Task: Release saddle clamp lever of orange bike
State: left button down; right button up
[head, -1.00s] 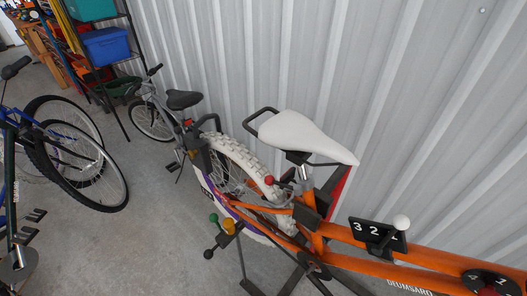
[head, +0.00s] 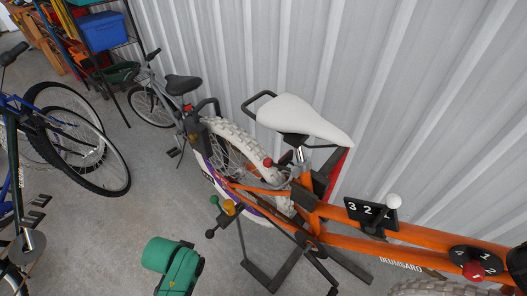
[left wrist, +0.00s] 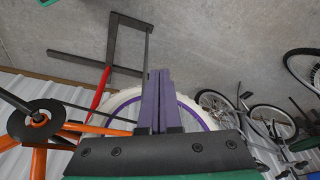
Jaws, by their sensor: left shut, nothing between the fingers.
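The orange bike (head: 345,238) stands beside the corrugated wall with its white saddle (head: 303,119) on top of the seat post. A lever with a red ball knob (head: 267,162) sits below the saddle, beside the post. It looks like the saddle clamp lever; its exact setting is too small to tell. Green parts of my left arm show at the bottom of the head view, apart from the bike. My left gripper (left wrist: 158,76) shows in the left wrist view with its purple fingers shut together, empty, in front of the white tyre. My right gripper is out of view.
A numbered plate with a white knob (head: 394,201) and a dial with a red knob (head: 473,270) are on the frame. Green and yellow knobs (head: 229,207) stand near the rear wheel. A blue bike (head: 75,155) is left; a grey bike (head: 158,105) is behind.

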pick_arm(q)
notch_tip(320, 180, up, 8)
jog(key=w+d, duration=0.2)
jog(key=m+h, duration=0.8)
jog(key=h, duration=0.2)
send_near(280, 167)
jog(key=w+a+r, duration=0.1)
jog(key=w+r, duration=0.2)
jog(key=w, duration=0.3)
jog(key=shift+s+a+t, duration=0.1)
jog(key=shift+t, duration=0.2)
jog(key=p+x, duration=0.3)
jog(key=x, duration=0.7)
jog(key=shift+s+a+f+p, duration=0.75)
jog(key=shift+s+a+f, duration=0.2)
jog(key=shift+s+a, duration=0.25)
jog(key=shift+d, duration=0.1)
jog(key=shift+w, duration=0.1)
